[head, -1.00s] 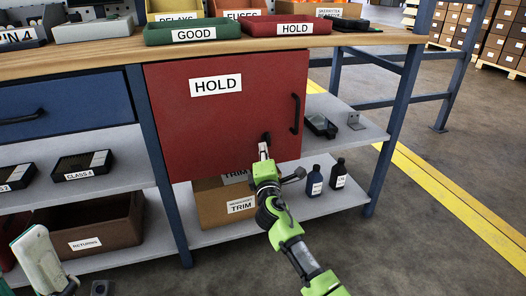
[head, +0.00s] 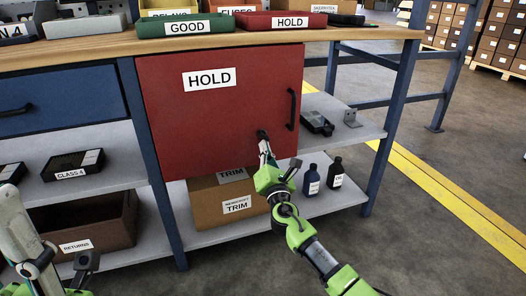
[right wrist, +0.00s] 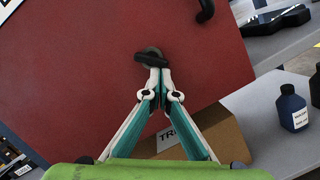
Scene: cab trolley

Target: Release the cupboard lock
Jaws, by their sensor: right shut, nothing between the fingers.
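The red cupboard door (head: 215,120), labelled HOLD, hangs flush under the bench top and looks closed. Its lock is a small dark turn knob (head: 262,134) near the lower right of the door, below the black bar handle (head: 292,109). In the right wrist view the knob (right wrist: 153,57) lies roughly crosswise on a round base. My right gripper (head: 264,148) is shut and empty, its tips at the knob's lower edge; they overlap it in the right wrist view (right wrist: 158,71), and contact is unclear. My left gripper (head: 80,270) is at the lower left, its fingers not clear.
Below the door, a shelf holds a cardboard TRIM box (head: 218,205) and two dark bottles (head: 312,180). A black device (head: 316,122) lies on the shelf to the right. A blue drawer (head: 65,102) is on the left. Floor right of the bench is clear.

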